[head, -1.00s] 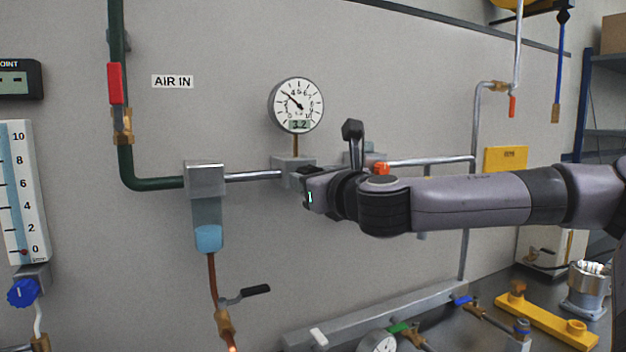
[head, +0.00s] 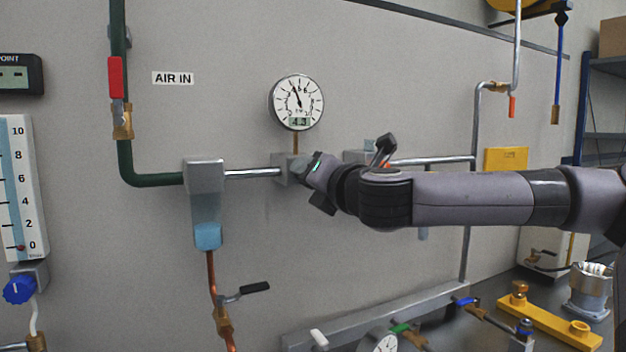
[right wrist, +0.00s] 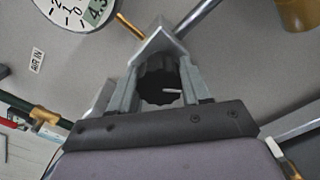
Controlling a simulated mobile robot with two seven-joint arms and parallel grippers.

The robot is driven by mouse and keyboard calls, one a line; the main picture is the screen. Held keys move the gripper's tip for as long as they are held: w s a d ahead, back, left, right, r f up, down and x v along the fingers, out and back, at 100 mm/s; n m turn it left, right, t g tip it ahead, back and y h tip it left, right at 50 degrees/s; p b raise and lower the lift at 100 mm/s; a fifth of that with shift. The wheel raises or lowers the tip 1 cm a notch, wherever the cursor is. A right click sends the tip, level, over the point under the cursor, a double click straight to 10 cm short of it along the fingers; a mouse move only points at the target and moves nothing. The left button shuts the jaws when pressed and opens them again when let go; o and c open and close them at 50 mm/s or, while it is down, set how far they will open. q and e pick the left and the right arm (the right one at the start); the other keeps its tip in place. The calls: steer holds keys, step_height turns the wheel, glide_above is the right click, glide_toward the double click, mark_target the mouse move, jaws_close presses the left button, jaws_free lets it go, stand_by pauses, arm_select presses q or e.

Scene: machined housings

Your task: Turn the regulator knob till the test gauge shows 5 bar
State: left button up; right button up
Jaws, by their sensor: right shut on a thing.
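The test gauge (head: 298,101) is a round white dial on the wall in the head view. Its digital window reads about 4.3, and its needle points up and slightly left. Part of the gauge (right wrist: 82,12) shows at the top left of the right wrist view. The regulator body (head: 282,169) sits below the gauge on the pipe. The black regulator knob (right wrist: 158,82) with a white mark is between the fingers of my right gripper (right wrist: 160,84), which is shut on it. In the head view my right gripper (head: 312,172) hides the knob. My left gripper is not in view.
A filter bowl (head: 207,235) hangs left of the regulator. A red-handled valve (head: 115,78) is on the green pipe. A blue knob (head: 19,290) is at the lower left. A bench at the lower right holds a yellow bar (head: 550,322) and fittings.

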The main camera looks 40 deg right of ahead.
steer(key=shift+r+m, duration=0.25)
steer(key=shift+m, duration=0.45)
steer(key=shift+d, duration=0.1)
steer(key=o, duration=0.9)
steer(key=shift+o, duration=0.8)
steer(key=shift+f, duration=0.1)
steer(key=shift+s, duration=0.15)
steer(key=b+v, duration=0.1)
steer(key=v, duration=0.6)
steer(key=shift+b, duration=0.35)
